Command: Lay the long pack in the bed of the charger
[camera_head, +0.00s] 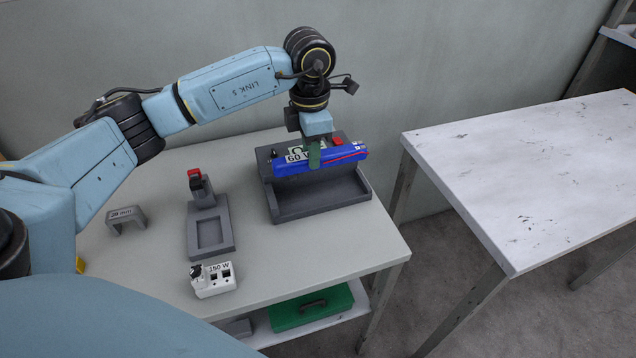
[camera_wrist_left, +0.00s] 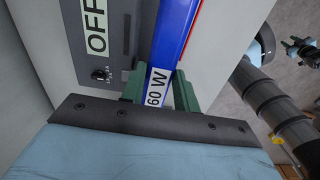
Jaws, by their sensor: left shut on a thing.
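The long pack (camera_head: 340,161) is blue with a red line and a "60 W" label. My left gripper (camera_head: 314,156) is shut on it with green fingers, near its middle. The pack is above the bed of the dark grey charger (camera_head: 325,209), near its back wall; I cannot tell whether it touches. In the left wrist view the pack (camera_wrist_left: 178,30) runs between the fingers (camera_wrist_left: 158,90), beside the charger's grey face (camera_wrist_left: 100,100) with an "OFF" label. The bed's front part shows empty.
Left of the charger stand a grey holder with a red-topped piece (camera_head: 212,230), a "38 mm" bracket (camera_head: 125,219) and a white "150 W" block (camera_head: 214,281). A green case (camera_head: 311,308) lies on the lower shelf. A bare white table (camera_head: 530,170) stands right, across a gap.

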